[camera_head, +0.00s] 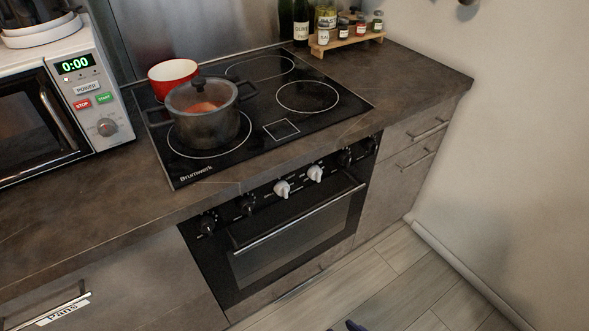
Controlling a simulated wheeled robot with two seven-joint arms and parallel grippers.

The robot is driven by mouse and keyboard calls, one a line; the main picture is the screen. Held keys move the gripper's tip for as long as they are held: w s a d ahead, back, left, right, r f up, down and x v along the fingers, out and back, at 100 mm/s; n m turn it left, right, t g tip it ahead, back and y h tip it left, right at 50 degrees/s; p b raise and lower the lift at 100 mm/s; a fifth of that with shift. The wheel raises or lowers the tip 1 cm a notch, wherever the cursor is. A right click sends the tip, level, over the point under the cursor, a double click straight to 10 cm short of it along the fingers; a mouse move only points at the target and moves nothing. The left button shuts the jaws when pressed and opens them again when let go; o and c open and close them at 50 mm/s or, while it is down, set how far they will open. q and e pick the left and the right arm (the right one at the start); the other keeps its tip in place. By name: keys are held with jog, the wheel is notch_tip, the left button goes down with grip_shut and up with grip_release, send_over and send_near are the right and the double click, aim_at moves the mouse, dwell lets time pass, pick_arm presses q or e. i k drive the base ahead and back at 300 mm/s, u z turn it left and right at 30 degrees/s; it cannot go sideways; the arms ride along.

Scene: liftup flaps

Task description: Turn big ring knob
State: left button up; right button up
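The oven front (290,225) under the counter carries a row of knobs along its top strip. Two white knobs, one at centre (283,188) and one to its right (315,173), stand out. Black knobs sit to the left (208,222) and right (345,158) of them. Which knob belongs to the big ring cannot be told. The black glass cooktop (265,105) above has several marked rings. A dark lidded pot (203,125) with orange contents covers much of the front-left ring.
A red pot (172,73) stands behind the dark pot. A microwave (100,95) is at left, and a spice rack (345,42) with bottles at the back. The oven handle (300,222) juts out below the knobs. A small dark shape (355,326) shows at the bottom edge; the floor in front looks clear.

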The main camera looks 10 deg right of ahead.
aim_at(205, 225)
jog(key=z, duration=1.45)
jog(key=k, duration=1.3)
jog(key=u, duration=1.45)
jog(key=i, duration=0.5)
